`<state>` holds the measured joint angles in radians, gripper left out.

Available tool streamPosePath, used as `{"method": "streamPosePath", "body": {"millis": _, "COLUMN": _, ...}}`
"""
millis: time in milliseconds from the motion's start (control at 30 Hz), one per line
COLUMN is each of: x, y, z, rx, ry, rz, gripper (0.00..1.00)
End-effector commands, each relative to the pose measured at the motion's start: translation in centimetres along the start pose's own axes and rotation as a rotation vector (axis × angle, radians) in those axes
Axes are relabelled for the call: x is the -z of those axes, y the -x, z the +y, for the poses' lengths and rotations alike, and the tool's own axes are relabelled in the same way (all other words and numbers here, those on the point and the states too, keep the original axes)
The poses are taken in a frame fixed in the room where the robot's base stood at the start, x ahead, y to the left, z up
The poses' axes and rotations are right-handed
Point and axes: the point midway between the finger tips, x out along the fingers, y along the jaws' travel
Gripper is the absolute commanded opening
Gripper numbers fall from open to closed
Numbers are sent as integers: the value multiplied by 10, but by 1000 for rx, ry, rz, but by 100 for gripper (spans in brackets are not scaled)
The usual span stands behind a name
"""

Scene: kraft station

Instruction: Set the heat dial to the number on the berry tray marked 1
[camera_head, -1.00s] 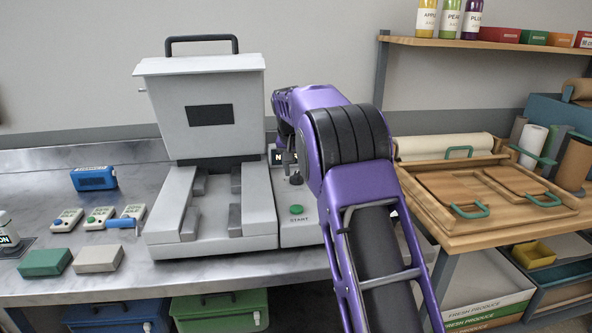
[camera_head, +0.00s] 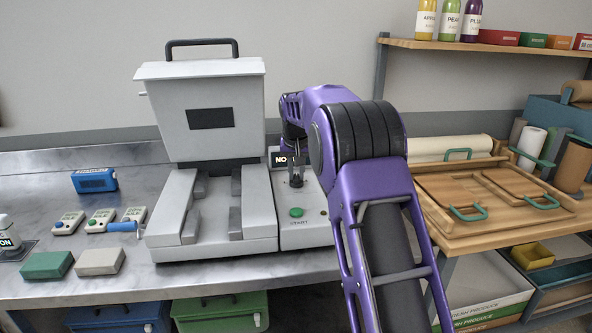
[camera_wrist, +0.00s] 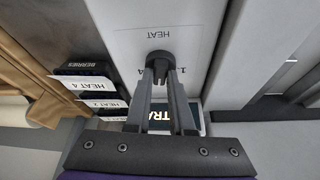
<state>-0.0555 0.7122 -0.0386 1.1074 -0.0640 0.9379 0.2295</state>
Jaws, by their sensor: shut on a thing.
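The heat dial (camera_wrist: 160,60) is a dark round knob on a pale panel in the wrist view. The word HEAT is printed upside down beside it. Numbers around the dial are mostly hidden by the fingers. My gripper (camera_wrist: 161,74) is shut on the dial. In the head view, my gripper (camera_head: 296,172) is over the dial (camera_head: 296,182), on the panel behind the green START button. In the wrist view, a dark berry tray (camera_wrist: 86,76) has labels reading BERRIES and HEAT 4. Another label below it (camera_wrist: 101,103) reads HEAT 2. I cannot see which tray is marked 1.
A lit sign (camera_wrist: 160,115) reading TRA is partly covered by my fingers. The grey press (camera_head: 207,165) stands left of the dial. A wooden tray (camera_head: 550,210) with boards stands on the right-hand table. Small devices and blocks lie at left.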

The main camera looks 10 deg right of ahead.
Motion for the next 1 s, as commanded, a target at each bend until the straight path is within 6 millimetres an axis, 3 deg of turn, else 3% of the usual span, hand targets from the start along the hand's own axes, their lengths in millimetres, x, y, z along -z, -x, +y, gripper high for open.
{"method": "streamPosePath", "body": {"millis": 1000, "x": 4, "y": -1, "z": 8, "rx": 362, "ry": 866, "rz": 1, "gripper": 0}}
